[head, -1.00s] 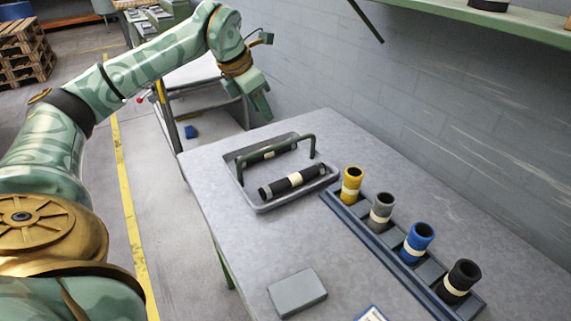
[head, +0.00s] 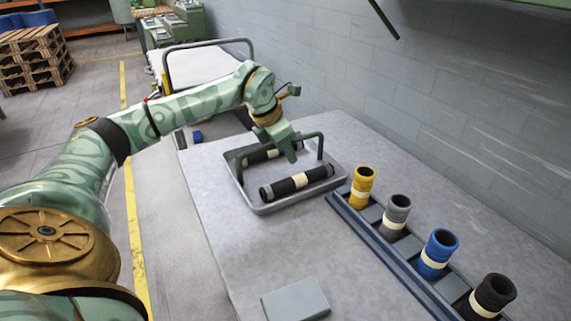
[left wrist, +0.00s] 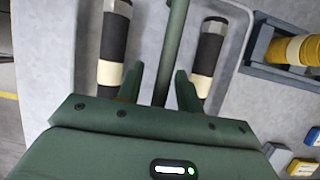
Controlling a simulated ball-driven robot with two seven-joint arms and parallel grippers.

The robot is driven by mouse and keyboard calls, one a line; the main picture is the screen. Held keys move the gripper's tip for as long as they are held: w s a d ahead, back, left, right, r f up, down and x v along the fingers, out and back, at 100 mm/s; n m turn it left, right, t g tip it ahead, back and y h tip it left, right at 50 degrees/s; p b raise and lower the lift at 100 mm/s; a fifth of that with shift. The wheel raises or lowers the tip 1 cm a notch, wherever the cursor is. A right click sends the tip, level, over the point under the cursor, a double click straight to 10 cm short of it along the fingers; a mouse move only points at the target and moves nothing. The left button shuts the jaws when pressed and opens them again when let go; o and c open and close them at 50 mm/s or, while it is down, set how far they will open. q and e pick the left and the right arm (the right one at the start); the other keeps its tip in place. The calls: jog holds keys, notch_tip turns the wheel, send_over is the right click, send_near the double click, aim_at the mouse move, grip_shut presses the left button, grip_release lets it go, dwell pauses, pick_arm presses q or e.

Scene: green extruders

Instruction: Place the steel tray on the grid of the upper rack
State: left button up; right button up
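The grey steel tray (head: 262,208) lies flat on the table, with a green bar handle (head: 256,142) arching over it and two black rolls with cream bands inside. My left gripper (head: 292,152) is at the handle bar. In the left wrist view the fingers of the left gripper (left wrist: 160,85) stand apart, one on each side of the handle bar (left wrist: 172,50), with a gap showing. A roll (left wrist: 209,50) lies beyond each finger there. I cannot make out a grid of an upper rack. My right gripper is not in view.
A blue-grey holder (head: 375,237) with several upright coloured sleeves stands right of the tray. A grey block (head: 295,300) lies at the table's front. A white-topped cart (head: 200,68) stands behind the table. A green edge (head: 530,9) juts from the wall.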

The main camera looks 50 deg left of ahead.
pick_arm(q)
jog(key=shift+c, duration=1.2)
grip_shut()
